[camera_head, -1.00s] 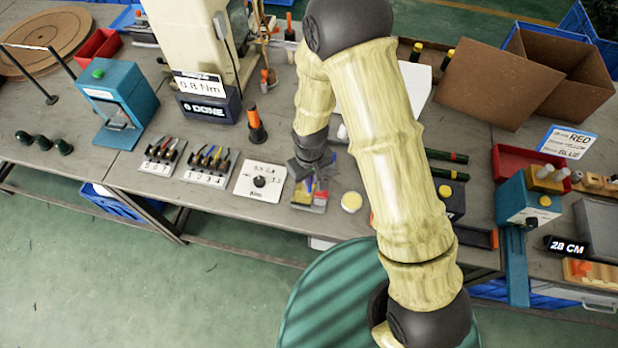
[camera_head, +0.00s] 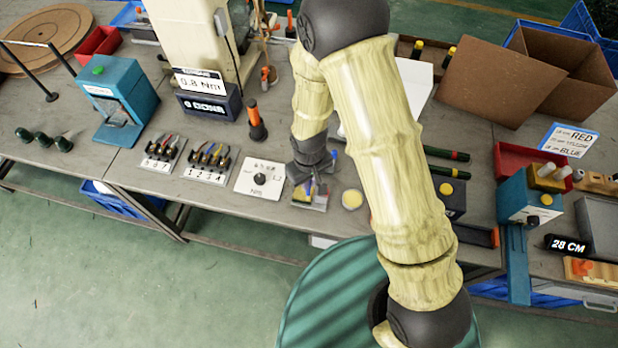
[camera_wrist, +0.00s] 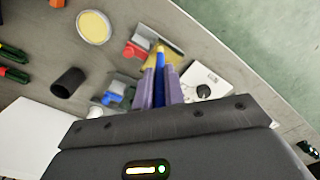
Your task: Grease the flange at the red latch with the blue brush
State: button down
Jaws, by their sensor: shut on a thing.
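In the wrist view my gripper (camera_wrist: 160,78) is shut on the blue brush (camera_wrist: 159,92), which stands between its two pale purple fingers. The brush tip lies over or beside a yellow part; I cannot tell if they touch. The red latch (camera_wrist: 134,50) is just left of the fingertips, on a clear-looking block. The flange there is too small to make out. A blue latch (camera_wrist: 112,98) sits on another block, left of the fingers. In the head view my gripper (camera_head: 313,172) is low over these parts, largely hiding them. A round dish of yellow grease (camera_head: 352,199) is to its right.
A white dial plate (camera_head: 261,178) is close on the left of my gripper. A dark upright cylinder (camera_wrist: 68,82) stands near the blue latch. Racks of small tools (camera_head: 210,162) lie further left. The table's front edge is close to the parts.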

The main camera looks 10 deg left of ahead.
jog(key=shift+w, duration=0.15)
jog(key=shift+w+d, duration=0.1)
jog(key=shift+w, duration=0.7)
jog(key=shift+s, duration=0.15)
jog(key=shift+s, duration=0.8)
jog(key=shift+w, duration=0.15)
jog(key=shift+w, duration=0.8)
jog(key=shift+s, duration=0.15)
jog(key=shift+s, duration=0.8)
jog(key=shift+r, duration=0.1)
